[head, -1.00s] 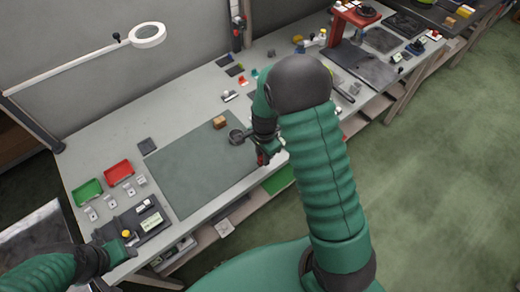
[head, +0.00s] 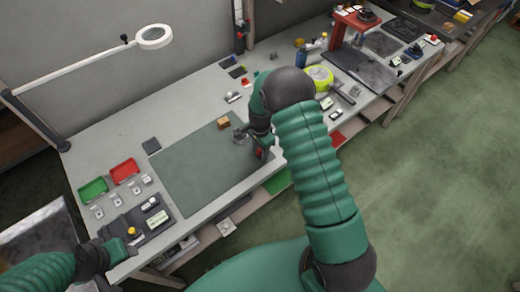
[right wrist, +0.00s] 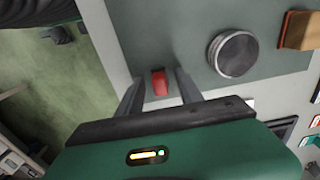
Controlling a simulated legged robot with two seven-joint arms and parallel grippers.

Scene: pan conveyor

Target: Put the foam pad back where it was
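Gaps show between block and fingers. In the head view, the right gripper (head: 262,150) is over the mat's right edge, partly hidden by my arm. My left gripper (head: 112,250) is at the bench's front left; its fingers are unclear.
A round grey-topped object (right wrist: 233,54) and a brown block (right wrist: 299,31) stand near the right gripper. Red (head: 124,171) and green (head: 93,190) trays and a dark fixture (head: 140,222) are at left. A lamp (head: 153,37) overhangs the bench. The mat's middle is clear.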

